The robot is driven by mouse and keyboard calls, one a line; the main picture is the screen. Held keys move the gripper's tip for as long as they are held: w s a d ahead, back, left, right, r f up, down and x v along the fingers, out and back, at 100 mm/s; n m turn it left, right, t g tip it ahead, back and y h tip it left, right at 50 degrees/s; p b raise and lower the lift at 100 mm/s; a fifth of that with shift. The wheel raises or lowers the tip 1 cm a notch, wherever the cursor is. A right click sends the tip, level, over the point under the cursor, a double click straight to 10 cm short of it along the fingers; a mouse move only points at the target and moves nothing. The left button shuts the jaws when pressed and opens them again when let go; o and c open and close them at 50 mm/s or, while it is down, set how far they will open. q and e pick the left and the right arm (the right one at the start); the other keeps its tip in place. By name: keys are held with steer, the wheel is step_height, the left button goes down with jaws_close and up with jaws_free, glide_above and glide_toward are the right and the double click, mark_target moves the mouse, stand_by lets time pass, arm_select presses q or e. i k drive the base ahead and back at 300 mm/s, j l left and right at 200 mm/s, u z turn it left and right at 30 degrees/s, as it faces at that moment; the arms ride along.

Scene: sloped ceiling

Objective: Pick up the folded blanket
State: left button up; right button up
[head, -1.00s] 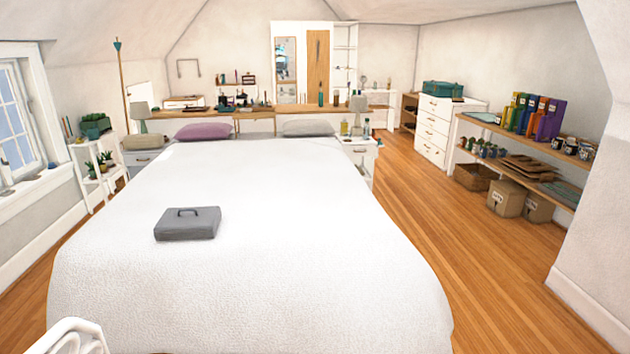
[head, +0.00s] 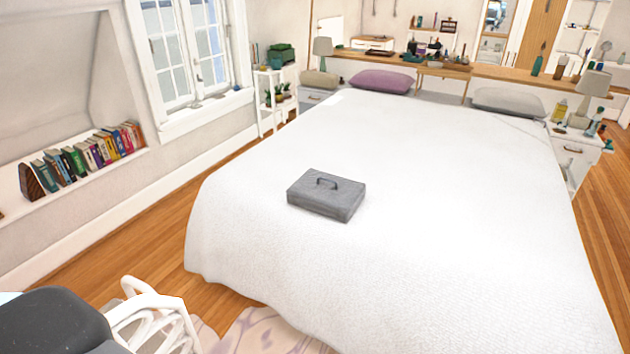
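I cannot identify a folded blanket with certainty. A grey box-shaped item (head: 327,195) with a handle on top lies flat on the white bed (head: 420,210), near its left front part. A tan, soft-looking bundle (head: 319,79) lies on the left nightstand by the lamp; I cannot tell whether it is folded cloth. A dark, rounded shape (head: 50,322) is cut off at the lower left corner; what it is, I cannot tell. Neither of my grippers shows in the head view.
A white looped frame (head: 150,315), perhaps a chair, stands at the lower left beside a patterned pinkish cloth or rug (head: 265,332). A low wall shelf (head: 85,185) holds books. Wooden floor (head: 150,240) is clear between the bed and left wall.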

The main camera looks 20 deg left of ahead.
mark_target(333, 197)
steer(key=i+u, duration=0.15)
steer(key=i, duration=1.1)
